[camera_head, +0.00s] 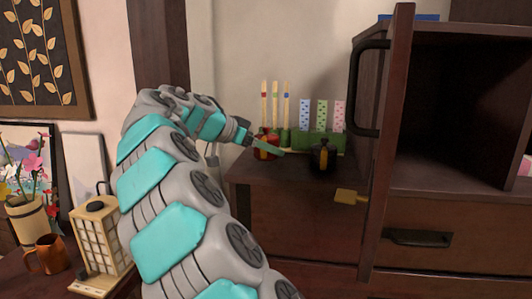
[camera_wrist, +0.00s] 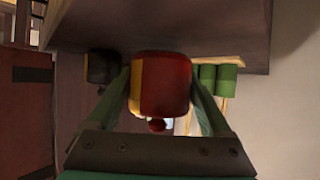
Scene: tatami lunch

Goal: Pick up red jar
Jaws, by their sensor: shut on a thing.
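The red jar (camera_head: 264,152) has a yellow panel and is at the left end of the small cabinet's top in the head view. In the wrist view the red jar (camera_wrist: 172,86) fills the space between the two green fingers, with its small red knob towards the bottom of the picture. My gripper (camera_head: 270,146) is shut on it; the fingers lie along both sides of the jar in the wrist view (camera_wrist: 158,80). One finger covers part of the jar in the head view. I cannot tell whether its base touches the cabinet top.
A dark jar (camera_head: 323,156) stands close to the right; it also shows in the wrist view (camera_wrist: 101,66). Behind are a green holder (camera_head: 318,138) with patterned strips and several upright sticks (camera_head: 275,104). An open cabinet door (camera_head: 391,130) stands to the right. A lantern (camera_head: 101,238) is at left.

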